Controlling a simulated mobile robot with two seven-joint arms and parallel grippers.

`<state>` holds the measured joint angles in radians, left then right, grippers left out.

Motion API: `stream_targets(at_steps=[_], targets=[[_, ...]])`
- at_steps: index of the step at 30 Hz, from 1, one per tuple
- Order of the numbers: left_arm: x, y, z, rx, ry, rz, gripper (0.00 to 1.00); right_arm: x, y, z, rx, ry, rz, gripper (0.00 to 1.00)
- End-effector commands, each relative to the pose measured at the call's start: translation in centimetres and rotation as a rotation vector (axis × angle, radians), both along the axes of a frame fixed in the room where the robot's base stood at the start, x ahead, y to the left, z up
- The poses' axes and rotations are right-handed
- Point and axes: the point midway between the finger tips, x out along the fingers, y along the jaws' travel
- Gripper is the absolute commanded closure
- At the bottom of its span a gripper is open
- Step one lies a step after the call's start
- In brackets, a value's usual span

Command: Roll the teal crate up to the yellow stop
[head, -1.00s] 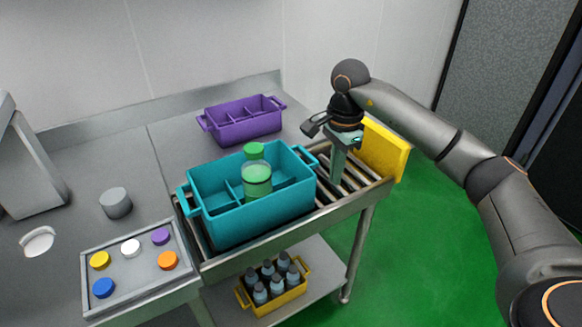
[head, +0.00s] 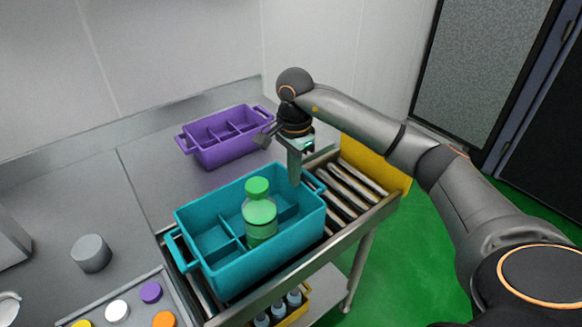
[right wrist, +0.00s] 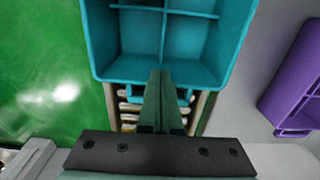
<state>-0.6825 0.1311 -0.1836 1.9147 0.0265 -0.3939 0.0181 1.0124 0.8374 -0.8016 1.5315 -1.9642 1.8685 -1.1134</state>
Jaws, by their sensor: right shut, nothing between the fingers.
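The teal crate (head: 268,268) sits on the roller track, with a green-capped bottle (head: 260,218) upright in one of its compartments. The yellow stop (head: 378,166) stands at the far right end of the track, with bare rollers (head: 352,188) between it and the crate. My right gripper (head: 295,180) is shut and empty, fingers down at the crate's end nearest the stop. In the right wrist view the shut fingertips (right wrist: 164,74) overlap the crate's end wall and handle (right wrist: 186,94); contact cannot be told. My left gripper is not in view.
A purple crate (head: 226,150) stands on the counter behind the track. A grey cylinder (head: 91,253) and a tray of coloured caps (head: 134,311) are at the left. A yellow crate with bottles (head: 291,308) is on the shelf below.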

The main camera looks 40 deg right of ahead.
Motion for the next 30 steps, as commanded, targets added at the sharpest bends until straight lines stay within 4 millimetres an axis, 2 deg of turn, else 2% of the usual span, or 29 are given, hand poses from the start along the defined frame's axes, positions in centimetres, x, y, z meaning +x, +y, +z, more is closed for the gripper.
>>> stream_targets(at_steps=[1,6,12,25,28,30], targets=[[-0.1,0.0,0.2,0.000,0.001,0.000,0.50,-0.1,0.0,-1.1,0.000,0.006,0.000,1.00],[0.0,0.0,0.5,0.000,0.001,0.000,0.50,-0.1,0.0,-4.0,0.000,0.004,-0.001,1.00],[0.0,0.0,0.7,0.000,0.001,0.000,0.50,0.0,0.0,-6.0,0.000,0.001,-0.001,1.00],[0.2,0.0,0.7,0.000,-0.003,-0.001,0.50,0.0,-0.1,-6.4,-0.001,-0.001,-0.001,1.00],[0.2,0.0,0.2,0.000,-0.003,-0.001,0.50,0.1,-1.3,-6.6,-0.004,-0.001,-0.003,1.00],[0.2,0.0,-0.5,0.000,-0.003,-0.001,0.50,0.2,-2.8,-6.7,-0.006,-0.001,-0.007,1.00]])
